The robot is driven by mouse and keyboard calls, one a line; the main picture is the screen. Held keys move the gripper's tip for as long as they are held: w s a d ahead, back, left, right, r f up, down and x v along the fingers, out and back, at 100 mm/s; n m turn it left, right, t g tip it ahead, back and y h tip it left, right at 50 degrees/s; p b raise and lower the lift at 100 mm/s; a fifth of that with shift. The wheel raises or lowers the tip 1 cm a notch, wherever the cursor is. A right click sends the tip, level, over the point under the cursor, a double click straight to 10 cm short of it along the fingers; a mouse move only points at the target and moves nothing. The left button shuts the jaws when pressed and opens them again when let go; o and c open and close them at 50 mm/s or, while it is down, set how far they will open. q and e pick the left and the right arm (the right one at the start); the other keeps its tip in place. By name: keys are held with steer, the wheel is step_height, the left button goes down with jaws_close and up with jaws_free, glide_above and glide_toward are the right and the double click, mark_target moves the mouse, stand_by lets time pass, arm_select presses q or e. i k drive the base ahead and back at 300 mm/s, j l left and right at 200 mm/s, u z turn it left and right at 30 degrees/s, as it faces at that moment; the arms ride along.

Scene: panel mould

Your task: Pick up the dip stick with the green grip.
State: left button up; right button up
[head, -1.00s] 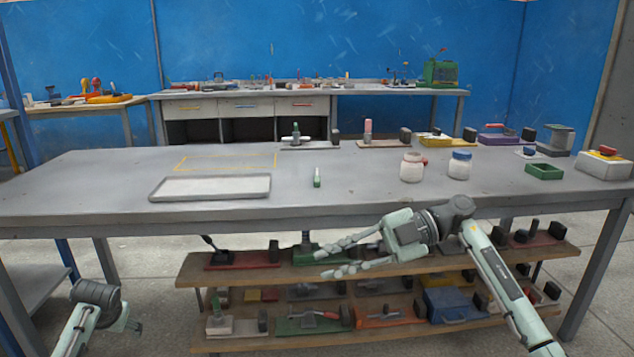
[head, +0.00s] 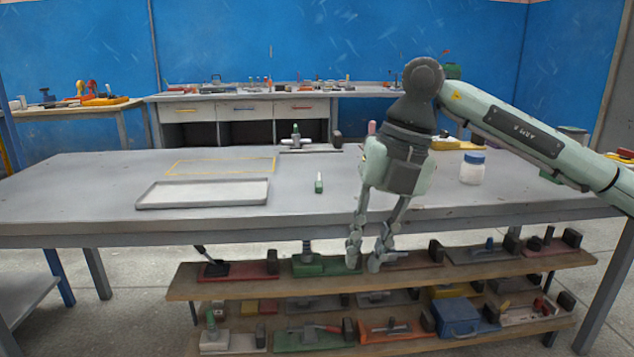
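A small stick with a green grip (head: 319,186) and a pale upper end is on the grey table (head: 270,222), right of the white tray. It looks like the dip stick, but it is too small to make out in detail. My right gripper (head: 365,258) points down in front of the table's front edge, right of the stick and nearer to me. Its fingers are apart with nothing between them. My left gripper is out of view.
A shallow white tray (head: 202,195) lies left of the stick, before a yellow outline (head: 220,167). My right arm hides part of the table's right side. A loaded shelf (head: 230,293) is below.

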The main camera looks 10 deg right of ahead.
mark_target(318, 184)
steer(key=i, duration=1.75)
